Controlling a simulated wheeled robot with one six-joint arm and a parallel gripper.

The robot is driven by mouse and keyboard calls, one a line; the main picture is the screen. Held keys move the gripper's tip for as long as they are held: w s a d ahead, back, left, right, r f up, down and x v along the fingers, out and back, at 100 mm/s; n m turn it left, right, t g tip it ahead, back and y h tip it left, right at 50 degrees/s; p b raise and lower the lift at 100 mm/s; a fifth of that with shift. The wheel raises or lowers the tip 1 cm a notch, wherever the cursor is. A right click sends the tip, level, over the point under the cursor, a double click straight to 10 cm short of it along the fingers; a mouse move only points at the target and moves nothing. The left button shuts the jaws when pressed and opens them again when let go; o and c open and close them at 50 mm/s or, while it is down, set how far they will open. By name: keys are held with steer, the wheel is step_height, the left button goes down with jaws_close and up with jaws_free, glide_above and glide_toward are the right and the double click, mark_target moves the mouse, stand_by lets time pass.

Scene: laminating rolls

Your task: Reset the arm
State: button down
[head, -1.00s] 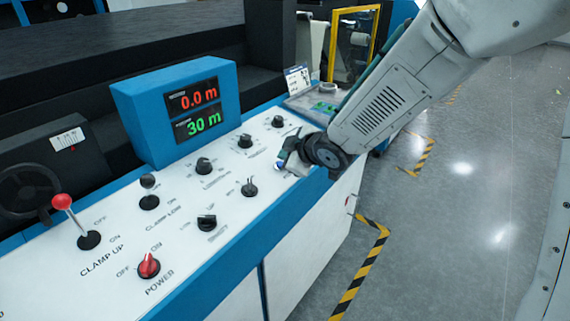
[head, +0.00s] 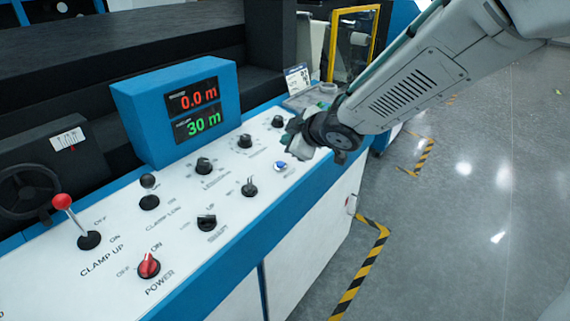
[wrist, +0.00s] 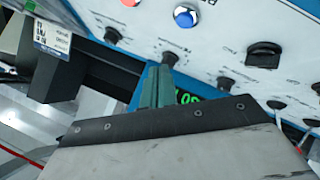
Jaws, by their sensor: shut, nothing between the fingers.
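My arm reaches in from the upper right in the head view. My gripper (head: 293,142) is shut and empty, above the right end of the white control panel (head: 180,273). It is just above and to the right of a blue push button (head: 281,166), apart from it. In the wrist view the closed green fingers of my gripper (wrist: 162,72) show at the middle, and the blue button (wrist: 185,16) is at the top. The gripper hides part of the panel's far right end.
The panel carries several black knobs, a red power knob (head: 149,265), a red-tipped lever (head: 76,220) and a black lever (head: 148,190). A blue display box (head: 143,115) reads 0.0 m and 30 m. Grey floor with yellow-black tape (head: 362,270) is open at right.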

steer(key=d+f, duration=0.1)
steer(key=d+f+m+h, duration=0.1)
steer(key=d+f+h, duration=0.1)
steer(key=shift+s+d+g, duration=0.15)
steer(key=shift+s+g, duration=0.15)
steer(key=shift+s, duration=0.1)
steer(key=s+d+m+g+h, duration=0.3)
steer(key=s+d+m+h, duration=0.4)
steer(key=d, duration=0.5)
steer(key=s+d+r+m+g+y, duration=0.1)
steer(key=s+d+r+m, duration=0.1)
steer(key=s, duration=0.6)
steer(key=s+d+r+m+g, duration=0.1)
steer(key=s+d+r+m, duration=0.2)
steer(key=s, duration=0.6)
steer(key=s+d+r+m+g+y, duration=0.1)
steer(key=s+d+r, duration=0.3)
steer(key=s, duration=0.5)
steer(key=shift+d+r+m+g+y, duration=0.15)
steer(key=shift+d+m+g+y, duration=0.25)
steer(key=shift+m, duration=0.3)
